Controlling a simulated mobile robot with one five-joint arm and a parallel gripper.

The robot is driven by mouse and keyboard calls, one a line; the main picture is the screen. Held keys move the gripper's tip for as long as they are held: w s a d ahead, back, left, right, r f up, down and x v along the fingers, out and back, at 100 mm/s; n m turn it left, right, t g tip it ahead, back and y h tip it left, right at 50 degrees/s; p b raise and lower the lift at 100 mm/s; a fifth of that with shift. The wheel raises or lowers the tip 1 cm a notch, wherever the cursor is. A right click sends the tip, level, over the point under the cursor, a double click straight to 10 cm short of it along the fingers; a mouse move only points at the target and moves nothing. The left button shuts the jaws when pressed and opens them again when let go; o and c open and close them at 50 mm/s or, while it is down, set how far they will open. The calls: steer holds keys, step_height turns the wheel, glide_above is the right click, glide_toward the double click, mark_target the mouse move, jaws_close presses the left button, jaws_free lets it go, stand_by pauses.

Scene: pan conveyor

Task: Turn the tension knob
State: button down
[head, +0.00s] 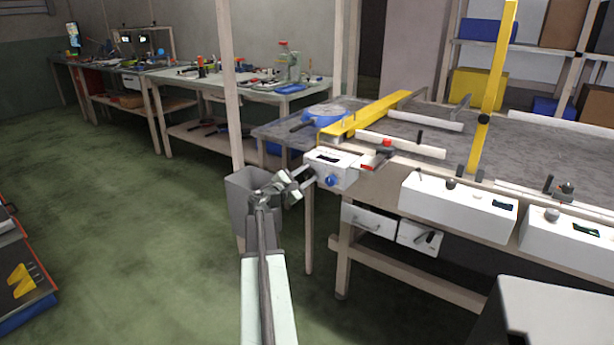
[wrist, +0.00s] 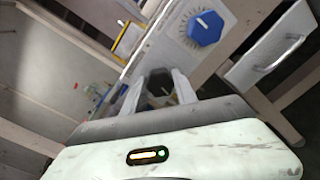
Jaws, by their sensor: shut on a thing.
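A white control box (head: 345,178) is at the near left corner of the conveyor table. A blue knob (head: 331,181) with a white pointer line is on its front. In the wrist view the same blue knob (wrist: 204,28) sits on a round scale, apart from my fingers. My gripper (head: 303,180) is at the box's left end. In the wrist view my gripper (wrist: 162,88) is shut on a dark knob (wrist: 160,85) with a light mark, partly hidden by the fingers. I cannot read any label to tell which is the tension knob.
A grey bin (head: 240,197) stands on the floor behind my arm. Drawers (head: 368,220) are under the table to the right. More white control boxes (head: 455,208) line the table's front edge.

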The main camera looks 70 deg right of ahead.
steer(key=shift+a, duration=0.1)
stand_by(0.4)
steer(key=c, duration=1)
jaws_free()
steer(key=shift+o, duration=0.2)
steer(key=v, duration=0.7)
steer(key=shift+a, duration=0.4)
steer(key=shift+w, duration=0.1)
